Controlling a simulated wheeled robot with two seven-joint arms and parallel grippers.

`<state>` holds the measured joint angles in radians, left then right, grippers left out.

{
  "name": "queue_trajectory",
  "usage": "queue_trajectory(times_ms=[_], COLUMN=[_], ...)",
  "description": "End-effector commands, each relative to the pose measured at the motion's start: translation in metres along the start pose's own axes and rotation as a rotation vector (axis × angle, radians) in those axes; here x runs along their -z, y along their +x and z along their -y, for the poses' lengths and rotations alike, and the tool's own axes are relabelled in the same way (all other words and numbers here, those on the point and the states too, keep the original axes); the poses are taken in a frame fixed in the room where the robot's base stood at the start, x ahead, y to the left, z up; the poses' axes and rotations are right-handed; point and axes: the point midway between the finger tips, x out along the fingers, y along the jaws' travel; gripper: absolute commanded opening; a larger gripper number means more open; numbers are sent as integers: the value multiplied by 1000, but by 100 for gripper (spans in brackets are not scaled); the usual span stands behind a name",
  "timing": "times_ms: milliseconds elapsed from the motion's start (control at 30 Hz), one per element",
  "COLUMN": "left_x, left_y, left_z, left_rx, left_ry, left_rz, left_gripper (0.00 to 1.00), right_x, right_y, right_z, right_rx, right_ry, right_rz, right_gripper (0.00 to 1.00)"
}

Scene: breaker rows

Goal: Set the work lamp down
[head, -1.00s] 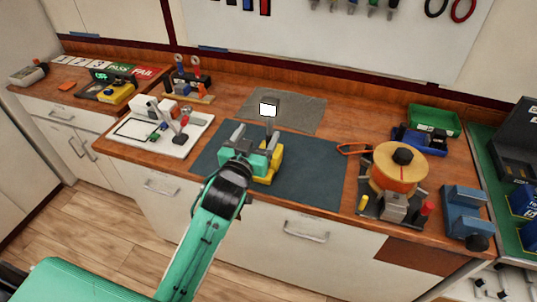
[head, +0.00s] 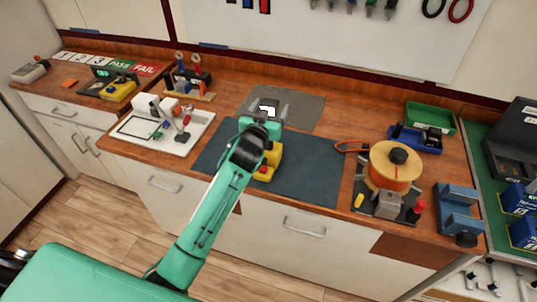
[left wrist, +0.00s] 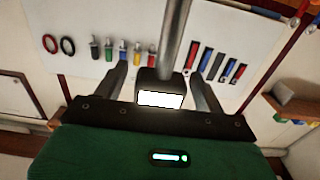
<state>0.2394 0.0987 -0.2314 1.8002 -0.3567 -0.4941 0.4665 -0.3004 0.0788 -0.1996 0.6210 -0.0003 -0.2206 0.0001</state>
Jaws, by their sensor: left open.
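The work lamp (head: 268,109) shows as a small lit white panel in a dark head, above the grey mat (head: 309,112) at the back of the bench. My left gripper (head: 267,105) is open, one finger on each side of the lamp head. In the left wrist view the lit panel (left wrist: 160,99) and a grey post (left wrist: 173,45) appear between my spread fingers (left wrist: 160,80). Whether a finger touches the lamp cannot be told. The lamp's base is hidden behind my gripper. My right gripper is not in view.
A yellow device (head: 270,163) stands on the dark blue mat (head: 315,165), beside my left arm. A white board (head: 160,135) with small parts lies to the left. An orange spool (head: 394,167) and a blue vise (head: 459,212) stand to the right.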

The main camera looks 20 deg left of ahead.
Motion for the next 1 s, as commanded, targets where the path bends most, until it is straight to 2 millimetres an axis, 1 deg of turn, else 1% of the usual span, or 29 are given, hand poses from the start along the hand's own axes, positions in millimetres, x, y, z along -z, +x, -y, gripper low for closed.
queue_trajectory(times_ms=[100,267,367,400,467,500,633,1000], left_x=[0,-1,-1,-1,-1,-1,-1,3], left_y=[3,3,3,3,3,3,3,3], left_z=[0,0,0,0,0,0,0,0], left_rx=[-1,0,0,0,0,0,0,0], left_ry=[0,0,0,0,0,0,0,0], left_rz=[0,0,0,0,0,0,0,-3], left_gripper=[71,71,53,45,34,26,0,0], right_x=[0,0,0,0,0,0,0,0], right_y=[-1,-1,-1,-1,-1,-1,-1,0], right_z=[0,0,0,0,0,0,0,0], right_rx=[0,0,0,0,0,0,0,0], right_ry=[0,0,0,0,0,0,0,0], right_rz=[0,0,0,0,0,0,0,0], right_gripper=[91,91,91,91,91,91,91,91])
